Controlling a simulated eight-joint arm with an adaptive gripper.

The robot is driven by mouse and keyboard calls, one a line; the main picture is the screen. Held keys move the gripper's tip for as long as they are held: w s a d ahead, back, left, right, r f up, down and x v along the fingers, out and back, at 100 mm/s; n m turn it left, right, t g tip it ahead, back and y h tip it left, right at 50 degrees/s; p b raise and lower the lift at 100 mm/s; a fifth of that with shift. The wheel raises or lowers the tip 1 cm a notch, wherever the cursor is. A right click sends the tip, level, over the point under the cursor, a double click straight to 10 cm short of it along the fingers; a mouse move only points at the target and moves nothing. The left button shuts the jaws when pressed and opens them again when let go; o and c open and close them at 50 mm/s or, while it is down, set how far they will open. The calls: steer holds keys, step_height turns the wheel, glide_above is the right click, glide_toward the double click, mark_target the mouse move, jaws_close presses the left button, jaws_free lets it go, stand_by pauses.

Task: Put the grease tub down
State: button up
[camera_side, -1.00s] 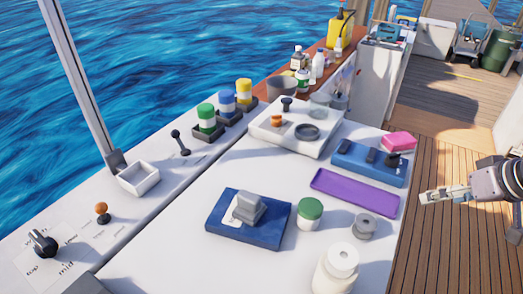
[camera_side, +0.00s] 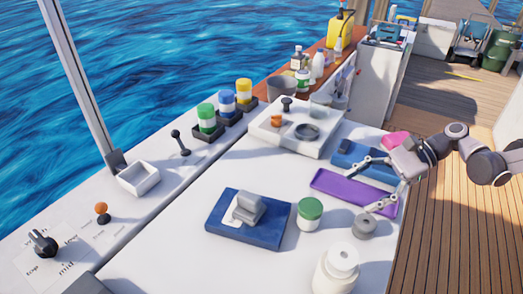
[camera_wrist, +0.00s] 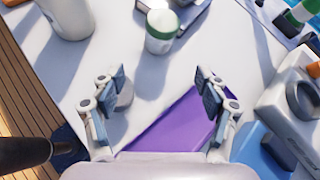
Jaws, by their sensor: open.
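A white tub with a green lid (camera_side: 309,213), which I take to be the grease tub, stands upright on the white work surface (camera_side: 165,255). It also shows in the wrist view, top middle (camera_wrist: 160,34). My gripper (camera_side: 360,189) is open and empty above the purple tray (camera_side: 340,187), to the right of the tub and apart from it. In the wrist view my gripper (camera_wrist: 160,85) has its fingers spread wide, with the tub beyond the fingertips. The purple tray (camera_wrist: 180,125) lies empty below, partly hidden by my gripper.
A grey spool (camera_side: 364,227) and a large white container (camera_side: 337,268) stand near the tub. A blue board with a grey block (camera_side: 245,220) lies left of it. A blue holder (camera_side: 350,155), a pink block (camera_side: 396,140) and a white tray (camera_side: 275,135) lie behind. Bare surface surrounds the tub's front left.

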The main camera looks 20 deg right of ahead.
mark_target(317, 211)
steer(key=shift+w+a+f+m+g+y, duration=0.25)
steer(key=shift+f+m+g+y, duration=0.2)
steer(key=shift+m+y, duration=0.35)
steer(key=shift+a+f, duration=0.15)
steer(key=shift+a, duration=0.05)
steer(key=x, duration=1)
steer(key=shift+w+a+f, duration=0.15)
steer(key=shift+f, duration=0.05)
steer(key=c, duration=1.4)
steer(key=shift+c, duration=0.2)
steer(key=shift+r, duration=0.1)
